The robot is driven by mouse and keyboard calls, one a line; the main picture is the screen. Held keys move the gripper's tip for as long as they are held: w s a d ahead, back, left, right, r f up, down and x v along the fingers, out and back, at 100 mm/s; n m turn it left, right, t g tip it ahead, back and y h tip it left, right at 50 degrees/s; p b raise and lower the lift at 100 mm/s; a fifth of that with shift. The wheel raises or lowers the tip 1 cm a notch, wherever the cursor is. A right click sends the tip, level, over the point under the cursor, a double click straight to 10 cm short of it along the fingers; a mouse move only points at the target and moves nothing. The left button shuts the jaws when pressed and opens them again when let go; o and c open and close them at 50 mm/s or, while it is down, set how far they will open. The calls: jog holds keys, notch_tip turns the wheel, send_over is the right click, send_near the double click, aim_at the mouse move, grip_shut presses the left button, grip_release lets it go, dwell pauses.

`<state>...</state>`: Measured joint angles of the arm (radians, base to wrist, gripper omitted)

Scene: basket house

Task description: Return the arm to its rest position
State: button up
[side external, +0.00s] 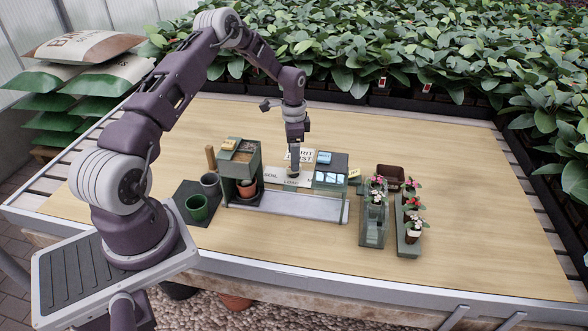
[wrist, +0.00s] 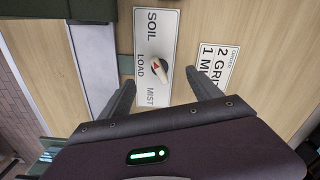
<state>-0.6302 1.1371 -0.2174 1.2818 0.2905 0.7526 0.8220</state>
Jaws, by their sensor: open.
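My gripper (side external: 293,176) points down over a white label panel in the middle of the table, between a green bin stand and a grey-green box unit. In the wrist view my gripper (wrist: 166,88) has its two dark fingers spread apart with nothing held between them. The white panel (wrist: 152,25) reads SOIL, LOAD and MIST. A small knob (wrist: 163,70) with a red mark sits on it, ahead of and between the fingers, and appears apart from them. My arm reaches up and over from its base at the left.
The green bin stand (side external: 239,160) holds a terracotta pot (side external: 246,188). A green pot (side external: 197,208) and grey pot (side external: 210,184) stand left. The box unit (side external: 330,174) is right of my gripper. Flower trays (side external: 408,243) and a brown container (side external: 390,177) stand farther right. The right tabletop is clear.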

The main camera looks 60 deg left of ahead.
jog(key=shift+r, duration=1.25)
jog(key=s+d+r+n+t+y, duration=0.15)
jog(key=d+r, duration=0.25)
jog(key=r, duration=0.4)
jog(key=s+d+r, duration=0.2)
jog(key=d+r, duration=0.2)
jog(key=r, duration=0.3)
jog(key=s+d+r+t, duration=0.1)
jog(key=s+d+r, duration=0.1)
jog(key=d+r, duration=0.45)
jog(key=s+d+r+n+t, duration=0.1)
jog(key=s+d+r, duration=0.2)
jog(key=s+r, duration=0.15)
jog(key=s+d+r+n, duration=0.1)
jog(key=s+d+r, duration=0.1)
jog(key=s+r, duration=0.3)
jog(key=s+d+f+n+t, duration=0.1)
jog(key=s+d, duration=0.1)
jog(key=s, duration=0.5)
jog(key=s+d+n+t+h, duration=0.1)
jog(key=s+d, duration=0.2)
jog(key=s, duration=0.5)
jog(key=shift+d+f, duration=0.3)
jog(key=shift+f, duration=0.05)
